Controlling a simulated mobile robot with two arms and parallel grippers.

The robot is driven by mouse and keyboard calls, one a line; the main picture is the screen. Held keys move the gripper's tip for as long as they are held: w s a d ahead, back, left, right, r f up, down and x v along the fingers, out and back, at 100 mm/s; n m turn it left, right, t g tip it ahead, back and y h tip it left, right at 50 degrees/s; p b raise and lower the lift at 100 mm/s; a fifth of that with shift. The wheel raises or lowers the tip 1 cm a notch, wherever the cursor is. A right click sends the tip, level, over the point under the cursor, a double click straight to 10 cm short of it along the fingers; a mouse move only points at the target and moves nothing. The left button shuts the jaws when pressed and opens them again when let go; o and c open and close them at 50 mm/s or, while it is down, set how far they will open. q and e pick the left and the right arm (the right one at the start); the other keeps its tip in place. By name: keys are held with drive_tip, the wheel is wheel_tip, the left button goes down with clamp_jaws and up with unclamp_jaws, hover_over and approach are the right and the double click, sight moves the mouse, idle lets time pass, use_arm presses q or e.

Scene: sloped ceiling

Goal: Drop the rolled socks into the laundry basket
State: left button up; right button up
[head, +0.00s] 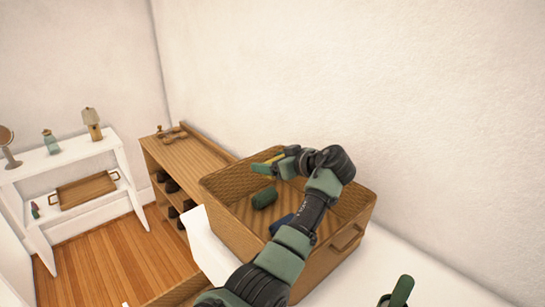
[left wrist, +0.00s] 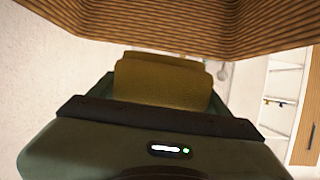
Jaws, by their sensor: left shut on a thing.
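The laundry basket (head: 230,232) is a large woven brown box with a side handle, beside the wall in the head view. A dark green roll (head: 264,198) and a dark blue roll (head: 283,221), partly hidden by my arm, lie inside it. My left gripper (head: 274,162) is over the basket's back part, shut on a mustard-yellow sock roll (head: 262,167). In the left wrist view the yellow roll (left wrist: 162,84) sits between the fingers, with the woven basket wall (left wrist: 180,28) at the top.
The basket stands on a white surface (head: 206,246) against a plain wall. A wooden shelf unit (head: 192,150) with shoes is behind it to the left. Bare wooden floor (head: 105,245) lies between.

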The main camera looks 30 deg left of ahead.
use_arm(q)
drive_tip(key=shift+f, duration=0.55)
drive_tip(key=o, duration=1.4)
drive_tip(key=shift+c, duration=0.2)
use_arm(e)
drive_tip(key=shift+w+a+f, duration=0.1)
drive_tip(key=shift+a+f, duration=0.05)
drive_tip(key=shift+a, duration=0.25)
drive_tip(key=shift+w+a+f, duration=0.1)
drive_tip(key=shift+a, duration=0.3)
use_arm(q)
drive_tip(key=shift+s+d+r+b, duration=0.1)
drive_tip(key=shift+d+b, duration=0.25)
drive_tip(key=shift+d, duration=0.15)
drive_tip(key=b+v, duration=0.2)
drive_tip(key=v, duration=0.5)
use_arm(e)
drive_tip(key=f, duration=0.3)
drive_tip(key=shift+d, duration=0.2)
use_arm(q)
drive_tip(key=shift+a, duration=0.1)
